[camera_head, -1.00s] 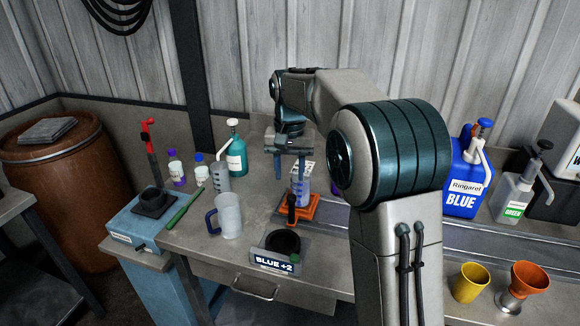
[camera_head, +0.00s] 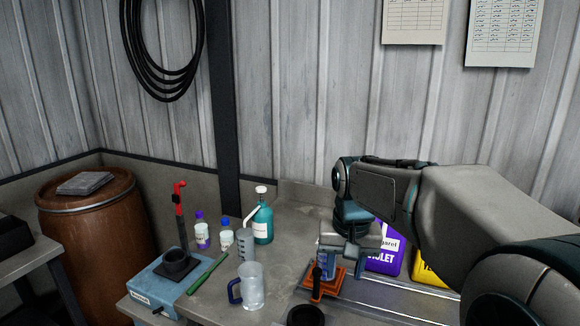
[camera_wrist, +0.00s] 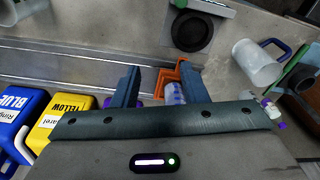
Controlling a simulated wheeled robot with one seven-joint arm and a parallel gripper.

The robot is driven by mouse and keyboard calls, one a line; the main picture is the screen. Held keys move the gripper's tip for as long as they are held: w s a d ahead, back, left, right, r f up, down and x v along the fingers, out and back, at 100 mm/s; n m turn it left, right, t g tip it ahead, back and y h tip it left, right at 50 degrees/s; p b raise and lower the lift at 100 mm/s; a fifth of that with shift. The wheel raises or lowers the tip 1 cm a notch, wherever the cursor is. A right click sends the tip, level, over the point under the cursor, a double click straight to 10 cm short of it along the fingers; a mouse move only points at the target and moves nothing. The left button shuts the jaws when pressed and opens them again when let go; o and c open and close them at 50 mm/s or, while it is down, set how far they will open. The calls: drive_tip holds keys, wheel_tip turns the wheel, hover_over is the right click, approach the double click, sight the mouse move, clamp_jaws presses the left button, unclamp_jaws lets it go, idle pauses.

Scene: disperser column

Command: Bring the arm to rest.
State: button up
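My gripper (camera_head: 340,264) hangs over the bench at the orange stand (camera_head: 335,284). A clear container with blue markings (camera_wrist: 175,93) shows by the right-hand finger, in front of the orange stand (camera_wrist: 168,76). I cannot tell how far the fingers are from it. In the head view my gripper largely hides this container. My arm reaches in from the right, bent at the elbow.
A clear mug (camera_head: 252,286), green bar (camera_head: 207,273), grey cylinder (camera_head: 245,244), teal pump bottle (camera_head: 263,220) and blue box (camera_head: 168,283) stand left of my gripper. Violet (camera_head: 386,257) and yellow (camera_head: 430,270) jugs are right, close to my arm. A black round dish (camera_wrist: 192,32) is near.

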drive_tip(key=s+d+f+t, duration=0.1)
drive_tip(key=s+d+f, duration=0.1)
drive_tip(key=s, duration=0.6)
drive_tip(key=s+d+f+n, duration=0.1)
drive_tip(key=s+f, duration=0.3)
drive_tip(key=s, duration=0.5)
drive_tip(key=shift+s+d+f+t, duration=0.15)
drive_tip(key=shift+d+f+t, duration=0.15)
drive_tip(key=shift+d+t, duration=0.1)
